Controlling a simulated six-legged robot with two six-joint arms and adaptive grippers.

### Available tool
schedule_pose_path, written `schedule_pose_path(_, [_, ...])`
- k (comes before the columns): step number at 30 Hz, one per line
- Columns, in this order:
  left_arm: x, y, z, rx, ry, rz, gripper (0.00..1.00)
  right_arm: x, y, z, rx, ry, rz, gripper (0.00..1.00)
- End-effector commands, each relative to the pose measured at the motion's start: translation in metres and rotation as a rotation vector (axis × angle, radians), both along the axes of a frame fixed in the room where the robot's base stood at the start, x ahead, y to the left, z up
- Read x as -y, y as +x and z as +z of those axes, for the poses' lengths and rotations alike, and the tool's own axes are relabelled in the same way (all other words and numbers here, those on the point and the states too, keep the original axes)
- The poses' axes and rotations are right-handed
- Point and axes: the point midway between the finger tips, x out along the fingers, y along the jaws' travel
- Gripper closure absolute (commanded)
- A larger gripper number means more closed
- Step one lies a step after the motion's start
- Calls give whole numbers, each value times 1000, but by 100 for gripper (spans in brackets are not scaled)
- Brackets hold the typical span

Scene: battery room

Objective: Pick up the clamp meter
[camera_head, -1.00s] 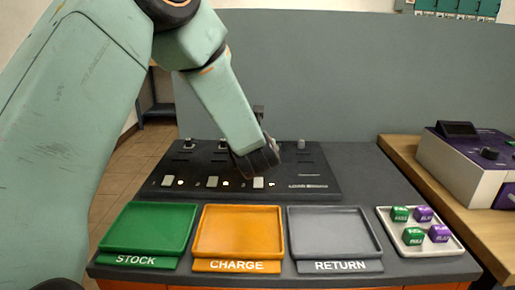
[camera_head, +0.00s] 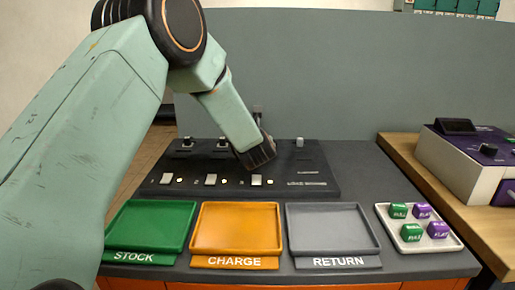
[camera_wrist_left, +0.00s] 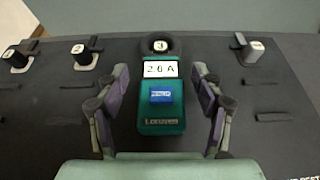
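The clamp meter (camera_wrist_left: 160,105) shows in the left wrist view as a teal body with a white display reading "2.0 A" and a blue label. Its dark ring is at the far end, at the post marked 3 (camera_wrist_left: 159,45); I cannot tell whether it closes round the post. My left gripper (camera_wrist_left: 160,82) is open, with one finger on each side of the meter and gaps between. In the head view, my left arm's dark end (camera_head: 257,153) is over the black panel (camera_head: 310,165) and hides the meter. My right gripper is not in view.
Posts marked 1 (camera_wrist_left: 17,54) and 2 (camera_wrist_left: 80,50) stand left of the meter. Empty green (camera_head: 150,228), orange (camera_head: 237,230) and grey (camera_head: 332,230) trays line the front. A white tray (camera_head: 445,245) holds several green and purple blocks. A purple-white device (camera_head: 465,160) stands right.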

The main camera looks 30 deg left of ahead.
Motion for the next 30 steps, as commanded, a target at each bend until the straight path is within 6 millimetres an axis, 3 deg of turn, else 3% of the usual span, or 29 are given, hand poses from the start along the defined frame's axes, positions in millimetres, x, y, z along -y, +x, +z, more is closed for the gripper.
schedule_pose_path(21, [0, 0, 0, 0, 0, 0, 96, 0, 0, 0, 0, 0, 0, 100])
schedule_pose_path(30, [1, 0, 3, 2, 1, 0, 100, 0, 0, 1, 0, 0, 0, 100])
